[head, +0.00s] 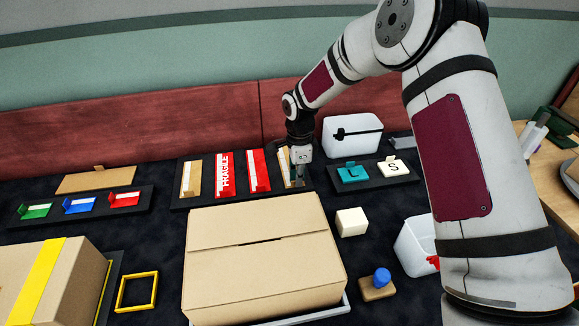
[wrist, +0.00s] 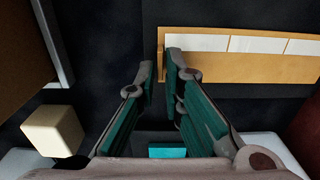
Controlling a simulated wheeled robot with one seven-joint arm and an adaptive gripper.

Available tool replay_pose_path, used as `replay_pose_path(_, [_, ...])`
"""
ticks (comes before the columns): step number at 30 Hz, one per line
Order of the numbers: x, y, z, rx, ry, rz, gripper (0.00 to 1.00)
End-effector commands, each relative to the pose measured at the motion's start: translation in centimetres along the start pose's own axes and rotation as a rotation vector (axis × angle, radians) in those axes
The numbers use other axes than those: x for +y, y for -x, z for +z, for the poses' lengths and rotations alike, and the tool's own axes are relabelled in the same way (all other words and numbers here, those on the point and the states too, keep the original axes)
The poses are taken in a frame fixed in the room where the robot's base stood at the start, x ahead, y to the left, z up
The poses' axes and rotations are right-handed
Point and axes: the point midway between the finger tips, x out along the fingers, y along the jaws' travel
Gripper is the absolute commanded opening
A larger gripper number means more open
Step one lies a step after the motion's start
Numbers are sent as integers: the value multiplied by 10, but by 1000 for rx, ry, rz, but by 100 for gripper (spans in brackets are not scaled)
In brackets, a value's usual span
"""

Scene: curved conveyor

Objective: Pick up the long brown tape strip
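A long brown tape strip (head: 284,164) with white segments lies at the right end of the dark strip tray (head: 215,202). Its near end is partly hidden by my gripper (head: 297,178) in the head view. In the wrist view the brown strip (wrist: 240,68) runs to the right from just beside the fingertips.
A large cardboard box (head: 265,255) stands in front. A cream block (head: 351,222) and teal block (head: 353,174) are to the right.

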Motion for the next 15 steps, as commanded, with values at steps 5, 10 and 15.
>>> replay_pose_path(5, [0, -10, 0, 0, 1, -2, 9])
replay_pose_path(10, [0, -9, 0, 0, 1, -2, 9])
replay_pose_path(15, [0, -9, 0, 0, 1, -2, 0])
